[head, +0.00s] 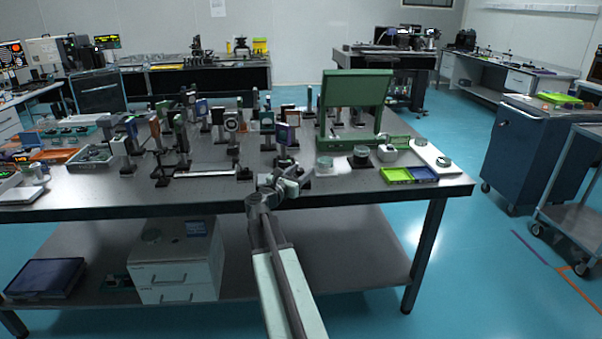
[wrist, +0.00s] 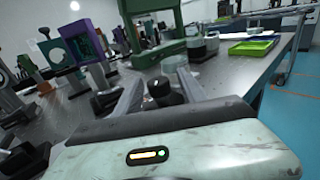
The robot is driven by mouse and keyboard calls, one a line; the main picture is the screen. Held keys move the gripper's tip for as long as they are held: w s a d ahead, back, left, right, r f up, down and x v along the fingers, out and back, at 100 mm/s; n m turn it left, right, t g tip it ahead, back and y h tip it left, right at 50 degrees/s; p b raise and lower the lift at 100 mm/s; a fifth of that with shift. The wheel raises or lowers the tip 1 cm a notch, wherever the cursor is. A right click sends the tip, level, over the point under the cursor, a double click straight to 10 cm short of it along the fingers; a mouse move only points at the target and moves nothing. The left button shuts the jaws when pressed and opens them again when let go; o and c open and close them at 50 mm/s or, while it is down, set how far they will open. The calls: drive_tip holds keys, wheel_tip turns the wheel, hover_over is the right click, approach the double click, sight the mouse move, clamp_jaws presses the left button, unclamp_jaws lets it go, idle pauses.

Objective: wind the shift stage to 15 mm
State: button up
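My gripper (head: 279,184) is over the near edge of the optical table, towards its middle. In the wrist view its two grey fingers (wrist: 160,92) stand apart. A dark round knob (wrist: 160,90) shows between them, with gaps on both sides; I cannot tell how far it is from the fingertips in depth. The knob seems to belong to the shift stage, but the stage's body is largely hidden behind my gripper in the head view. No millimetre scale or reading can be made out in either view.
Mounted optics (head: 285,132) crowd the table (head: 330,195) just behind my gripper. A purple-framed mount (wrist: 84,42) stands left in the wrist view. To the right are a green panel (head: 355,88), a dark round part (head: 361,153) and green and blue trays (head: 410,175).

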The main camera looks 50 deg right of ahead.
drive_tip(key=shift+a, duration=0.1)
drive_tip(key=v, duration=0.7)
drive_tip(key=shift+s+a, duration=0.1)
drive_tip(key=shift+a, duration=0.25)
